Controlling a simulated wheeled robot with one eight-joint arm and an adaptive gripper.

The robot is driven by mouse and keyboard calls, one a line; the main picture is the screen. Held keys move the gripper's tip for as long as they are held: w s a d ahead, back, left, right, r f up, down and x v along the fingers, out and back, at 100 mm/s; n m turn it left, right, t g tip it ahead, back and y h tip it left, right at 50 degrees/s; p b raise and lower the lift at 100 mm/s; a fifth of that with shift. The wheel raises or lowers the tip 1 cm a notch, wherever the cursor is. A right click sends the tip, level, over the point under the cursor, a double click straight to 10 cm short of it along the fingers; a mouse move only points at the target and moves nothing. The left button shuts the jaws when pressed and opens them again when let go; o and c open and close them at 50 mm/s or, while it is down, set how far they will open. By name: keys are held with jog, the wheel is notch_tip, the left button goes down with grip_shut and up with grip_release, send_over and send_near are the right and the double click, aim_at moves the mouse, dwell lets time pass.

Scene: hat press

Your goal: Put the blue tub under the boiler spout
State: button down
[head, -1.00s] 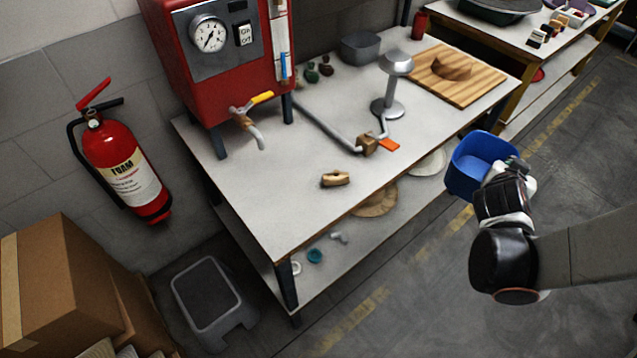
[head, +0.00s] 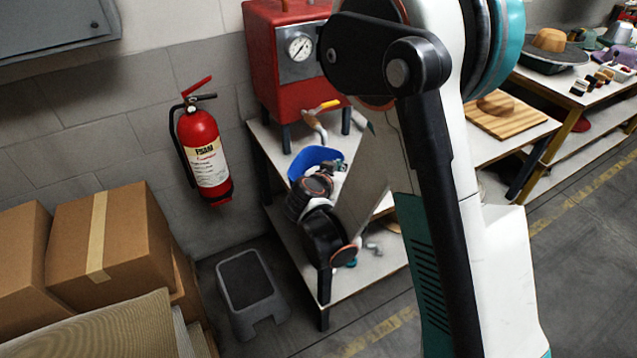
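The blue tub (head: 311,160) is at the left end of the workbench, in front of the red boiler (head: 272,62). My gripper (head: 332,168) is at the tub's right near side and appears shut on its wall; the fingertips are mostly hidden by my wrist. The boiler's brass spout (head: 314,126) with a yellow lever shows just above and behind the tub in the picture. I cannot tell whether the tub is right beneath the spout or in front of it, nor whether its base touches the bench.
My arm hides the middle of the workbench. A wooden board (head: 512,117) lies on its right part. A fire extinguisher (head: 205,155) hangs on the wall at left. Cardboard boxes (head: 125,235) and a grey step stool (head: 248,290) stand on the floor nearby.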

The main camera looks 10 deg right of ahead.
jog(key=a+f+m+g+h, duration=0.1)
jog(key=a, duration=0.1)
jog(key=w+a+m+g+h, duration=0.1)
jog(key=a, duration=0.2)
jog(key=w+a+f+m+g+h+p, duration=0.1)
jog(key=a+m, duration=0.1)
jog(key=a, duration=0.1)
jog(key=shift+a+f, duration=0.1)
jog(key=shift+f, duration=0.2)
jog(key=s+a+m+g+h, duration=0.2)
jog(key=a+m+g, duration=0.2)
jog(key=a, duration=0.2)
jog(key=w+d+b, duration=0.1)
jog(key=w+d, duration=0.1)
jog(key=d, duration=0.3)
jog(key=w+d+b, duration=0.1)
jog(key=d, duration=0.5)
jog(key=w+d+b, duration=0.1)
jog(key=w+d, duration=0.1)
jog(key=d, duration=0.3)
jog(key=shift+w+d+f, duration=0.2)
jog(key=shift+w+f, duration=0.1)
jog(key=shift+f+b, duration=0.9)
jog(key=shift+f, duration=0.8)
jog(key=shift+f, duration=0.15)
jog(key=c, duration=1.8)
grip_release()
